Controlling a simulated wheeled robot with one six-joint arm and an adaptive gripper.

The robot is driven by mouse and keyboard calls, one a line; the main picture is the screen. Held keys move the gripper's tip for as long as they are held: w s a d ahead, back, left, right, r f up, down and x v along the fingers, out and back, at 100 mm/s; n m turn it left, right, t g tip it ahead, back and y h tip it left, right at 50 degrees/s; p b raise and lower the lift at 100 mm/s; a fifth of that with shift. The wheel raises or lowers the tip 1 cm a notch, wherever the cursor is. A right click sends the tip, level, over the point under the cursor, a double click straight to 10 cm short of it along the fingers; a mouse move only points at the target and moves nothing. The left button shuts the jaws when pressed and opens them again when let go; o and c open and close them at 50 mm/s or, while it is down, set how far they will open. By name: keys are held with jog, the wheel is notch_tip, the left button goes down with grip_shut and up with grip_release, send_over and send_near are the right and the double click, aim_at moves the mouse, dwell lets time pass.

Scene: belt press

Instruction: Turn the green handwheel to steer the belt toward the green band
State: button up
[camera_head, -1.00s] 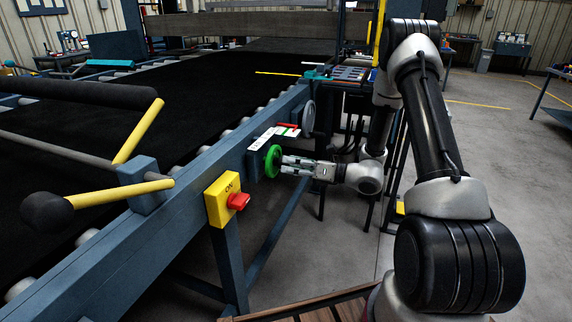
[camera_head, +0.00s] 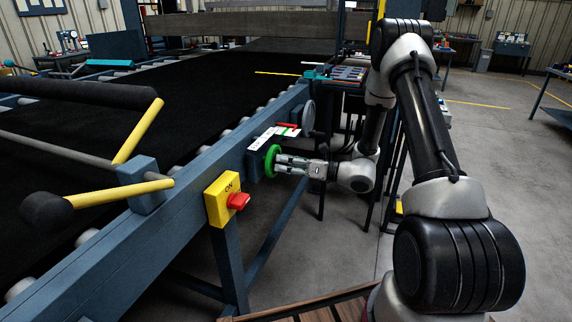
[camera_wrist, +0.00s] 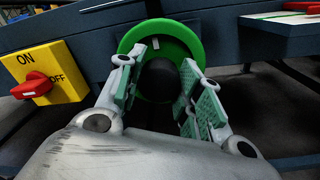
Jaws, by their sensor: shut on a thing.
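The green handwheel (camera_head: 271,161) stands on the near side of the blue belt frame. In the wrist view its green rim (camera_wrist: 192,35) surrounds a dark round hub (camera_wrist: 160,78). My gripper (camera_head: 280,164) reaches it from the right. In the wrist view the two fingers of my gripper (camera_wrist: 164,62) lie on either side of the hub, shut on the handwheel; the exact contact is partly hidden. Above the wheel is a white indicator plate (camera_head: 262,140) with a green band (camera_head: 291,132) and a red part (camera_head: 286,125). The black belt (camera_head: 190,95) runs over rollers behind.
A yellow ON/OFF box (camera_head: 218,205) with a red switch (camera_head: 238,201) sits left of the wheel. A grey disc (camera_head: 308,115) is on the frame beyond it. Yellow bars (camera_head: 120,192) jut out at left. Open floor (camera_head: 470,150) lies to the right.

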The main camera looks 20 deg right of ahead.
jog(key=shift+n, duration=0.3)
jog(key=n, duration=0.7)
jog(key=shift+n, duration=0.3)
jog(key=n, duration=0.3)
jog(key=shift+h, duration=0.3)
jog(key=shift+s+n, duration=0.1)
jog(key=shift+n, duration=1.9)
jog(key=o, duration=1)
jog(key=shift+o, duration=0.2)
